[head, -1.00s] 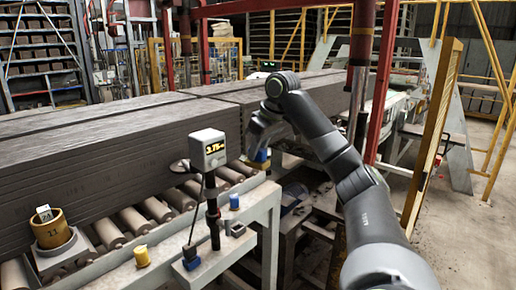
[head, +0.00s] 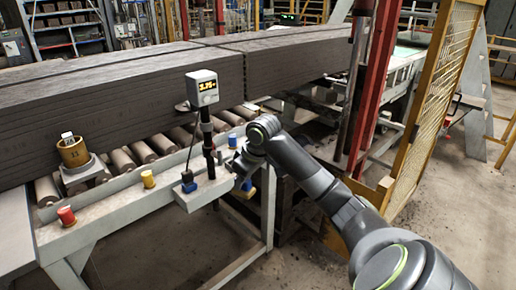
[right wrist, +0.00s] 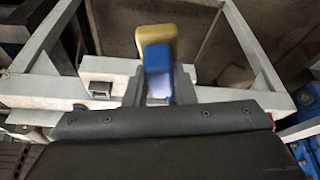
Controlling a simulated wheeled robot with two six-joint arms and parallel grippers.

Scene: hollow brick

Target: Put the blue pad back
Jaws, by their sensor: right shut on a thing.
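My right gripper (head: 242,178) is shut on the blue pad (head: 248,185), beside the front edge of the grey roller table (head: 110,208). The pad also shows in the right wrist view (right wrist: 157,68), upright between the fingers, with a yellow block (right wrist: 155,38) right behind it. I cannot tell whether the two are joined. The gripper hides part of the pad in the head view. Another small blue piece (head: 232,140) stands on the table edge behind the gripper. My left gripper is not in view.
A gauge with a lit display (head: 202,88) stands on a post close left of the gripper. A yellow spool (head: 148,179), a red spool (head: 66,215) and a brass cylinder (head: 73,151) sit along the table. A long clay column (head: 120,105) lies on the rollers.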

